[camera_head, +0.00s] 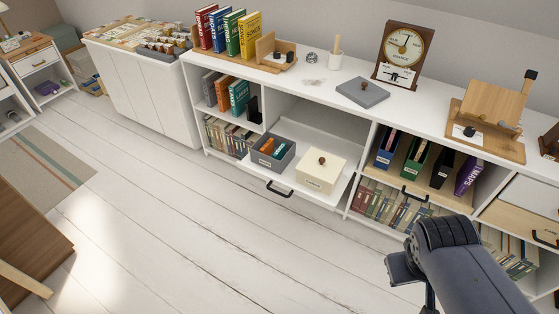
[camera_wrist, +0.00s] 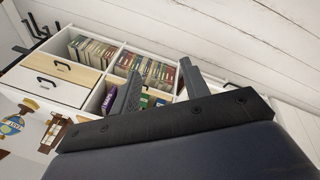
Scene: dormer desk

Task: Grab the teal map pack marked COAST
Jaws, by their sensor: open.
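Two teal things show in the head view, and I cannot read COAST on either. One is a teal upright volume (camera_head: 239,95) in the upper left cubby, beside an orange and a grey one. The other is a small teal item (camera_head: 267,145) in a grey box (camera_head: 262,162) on the pulled-out white shelf, with orange items beside it. My gripper (camera_wrist: 159,70) is open and empty in the wrist view, its two dark fingers apart. In the head view my arm's end is at the lower right, above the floor and well right of both teal things.
A cream lidded box (camera_head: 320,172) stands right of the grey box. A black handle (camera_head: 279,190) juts from the pulled-out shelf. Blue, green, black and purple files (camera_head: 468,172) fill the right cubby. A clock (camera_head: 403,53) stands on the top. The white plank floor (camera_head: 180,220) in front is clear.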

